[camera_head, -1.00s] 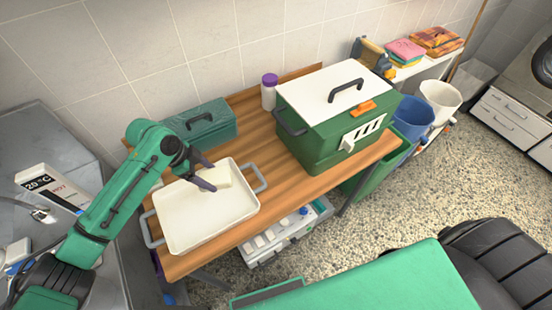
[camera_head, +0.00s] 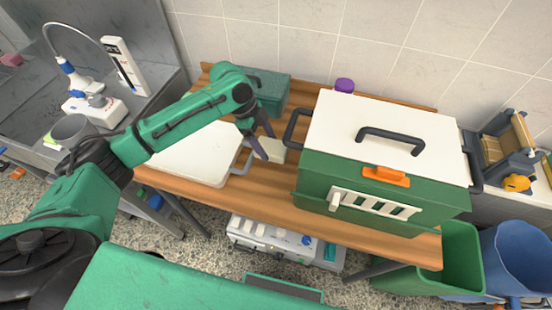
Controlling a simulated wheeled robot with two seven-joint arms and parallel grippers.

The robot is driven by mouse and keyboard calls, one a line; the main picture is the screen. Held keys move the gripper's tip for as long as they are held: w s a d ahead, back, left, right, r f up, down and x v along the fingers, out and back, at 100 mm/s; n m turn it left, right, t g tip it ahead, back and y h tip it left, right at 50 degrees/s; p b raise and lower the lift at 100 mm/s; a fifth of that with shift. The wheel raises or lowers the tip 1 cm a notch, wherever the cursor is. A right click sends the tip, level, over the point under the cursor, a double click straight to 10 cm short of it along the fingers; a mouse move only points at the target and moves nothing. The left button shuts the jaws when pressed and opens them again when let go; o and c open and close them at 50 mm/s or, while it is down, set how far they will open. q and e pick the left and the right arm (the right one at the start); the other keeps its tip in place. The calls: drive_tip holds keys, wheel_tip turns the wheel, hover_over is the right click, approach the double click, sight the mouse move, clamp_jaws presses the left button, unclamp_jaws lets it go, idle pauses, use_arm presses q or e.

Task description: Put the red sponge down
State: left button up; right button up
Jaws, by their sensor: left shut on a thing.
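My left gripper (camera_head: 262,146) is shut on a cream, block-shaped thing (camera_head: 273,151); it does not look red. The block is just right of the white tray (camera_head: 200,160), by its grey right-hand handle. I cannot tell whether it touches the wooden table (camera_head: 262,193) or hangs above it. No clearly red sponge shows. A small pinkish-red thing (camera_head: 11,60) lies at the far left edge, in the grey sink area. My right gripper is not in view.
A green kennel box (camera_head: 330,181) with a white lid stands right of the gripper. A teal toolbox (camera_head: 270,92) and a purple-capped bottle (camera_head: 344,86) are behind. Bare wood lies in front of the gripper.

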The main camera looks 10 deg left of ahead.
use_arm(q)
drive_tip(key=f, duration=0.3)
drive_tip(key=shift+a+p, duration=0.3)
drive_tip(key=x, duration=0.2)
drive_tip(key=shift+f, duration=0.45)
drive_tip(key=shift+a+f, duration=0.1)
drive_tip(key=shift+f, duration=0.05)
drive_tip(key=o, duration=1.1)
drive_tip(key=shift+r, duration=0.2)
drive_tip(key=b+v, duration=0.2)
drive_tip(key=v, duration=1)
drive_tip(key=shift+b, duration=0.4)
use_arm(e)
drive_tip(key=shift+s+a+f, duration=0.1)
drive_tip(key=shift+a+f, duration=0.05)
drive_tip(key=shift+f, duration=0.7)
